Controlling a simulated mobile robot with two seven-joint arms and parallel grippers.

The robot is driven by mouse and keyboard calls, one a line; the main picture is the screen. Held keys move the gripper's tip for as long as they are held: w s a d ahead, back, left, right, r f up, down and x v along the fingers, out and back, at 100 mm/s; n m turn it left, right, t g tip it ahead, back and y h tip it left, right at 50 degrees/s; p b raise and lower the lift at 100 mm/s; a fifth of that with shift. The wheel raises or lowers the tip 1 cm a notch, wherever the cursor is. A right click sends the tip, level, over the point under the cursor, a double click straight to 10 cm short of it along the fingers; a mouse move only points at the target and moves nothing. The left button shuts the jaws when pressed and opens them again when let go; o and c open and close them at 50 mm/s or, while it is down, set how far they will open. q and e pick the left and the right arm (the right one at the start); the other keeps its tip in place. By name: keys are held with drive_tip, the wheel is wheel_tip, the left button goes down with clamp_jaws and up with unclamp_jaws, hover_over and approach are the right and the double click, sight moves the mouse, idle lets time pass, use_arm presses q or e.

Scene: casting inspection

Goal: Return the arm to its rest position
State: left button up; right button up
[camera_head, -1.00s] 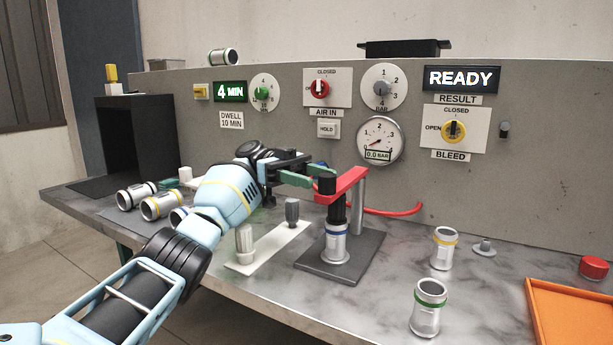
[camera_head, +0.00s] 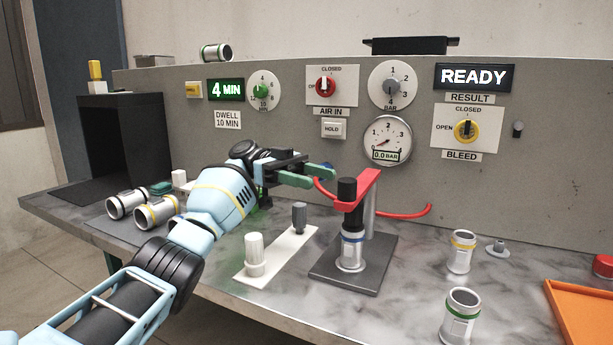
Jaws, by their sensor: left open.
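My left arm comes in from the lower left, and its light blue wrist (camera_head: 218,196) hangs over the bench. My left gripper (camera_head: 322,178) is open, with green finger pads and nothing seen between them. It is just left of and behind the red clamp arm (camera_head: 357,203) of the test fixture, in front of the panel. Whether it touches the clamp I cannot tell. A blue-banded metal casting (camera_head: 352,254) stands upright in the fixture, under the clamp's black plunger. My right gripper is not in view.
Castings lie at the left (camera_head: 126,203) (camera_head: 156,212); yellow-banded (camera_head: 460,252) and green-banded (camera_head: 461,318) ones stand at the right. An orange tray (camera_head: 583,313) is at the right edge. The panel (camera_head: 300,150) reads READY and 0.0 bar.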

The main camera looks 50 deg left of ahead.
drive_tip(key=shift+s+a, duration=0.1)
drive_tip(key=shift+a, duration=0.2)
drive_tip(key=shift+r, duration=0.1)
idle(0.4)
